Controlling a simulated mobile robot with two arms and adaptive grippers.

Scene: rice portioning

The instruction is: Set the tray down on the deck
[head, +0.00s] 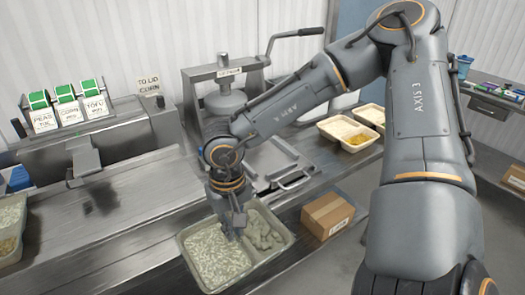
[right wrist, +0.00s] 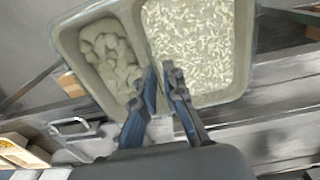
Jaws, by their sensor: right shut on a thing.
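The tray (head: 190,262) is pale with two compartments: one holds white rice-like grains, the other greyish-green chunks. It also shows in the right wrist view (right wrist: 246,40). My right gripper (head: 235,232) points down into the tray and is shut on its divider wall; its fingers show on either side of the divider in the right wrist view (right wrist: 162,72). The tray appears roughly level near the front edge of the steel deck (head: 100,225). Whether its underside touches the deck is hidden. My left gripper is not in view.
A sealing machine (head: 222,80) with a lever stands behind the tray. A cardboard box (head: 328,214) sits right of the tray. Filled trays (head: 347,132) stand farther right. The deck left of the tray is mostly clear.

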